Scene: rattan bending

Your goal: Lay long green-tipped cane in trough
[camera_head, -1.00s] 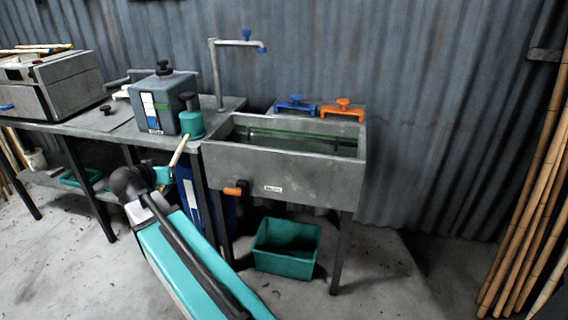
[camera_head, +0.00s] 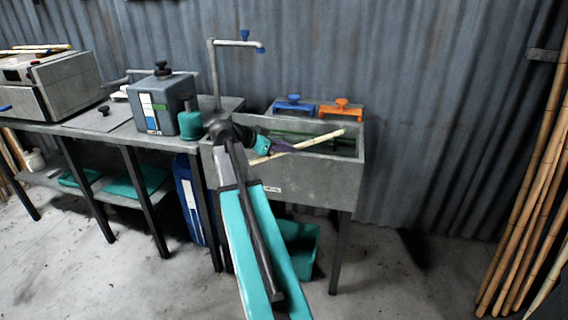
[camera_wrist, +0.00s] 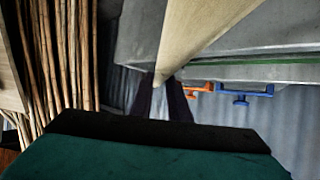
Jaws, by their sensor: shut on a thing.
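My gripper (camera_head: 284,147) is shut on a pale cane (camera_head: 318,139), which slants up to the right over the grey trough (camera_head: 310,182). The cane's left end shows near the trough's front left; no green tip can be made out. In the wrist view the cane (camera_wrist: 205,30) runs large and close from between the dark fingers (camera_wrist: 161,100) up past the trough wall (camera_wrist: 140,30). The cane appears above the trough's rim, not down inside it. A green strip (camera_wrist: 275,60) shows along the trough in the wrist view.
A blue clamp (camera_head: 293,105) and an orange clamp (camera_head: 340,107) stand behind the trough. A tap pipe (camera_head: 214,75) and a grey tank (camera_head: 160,100) are to its left. A teal bin (camera_head: 302,245) sits below. Several canes (camera_head: 535,210) lean at the right.

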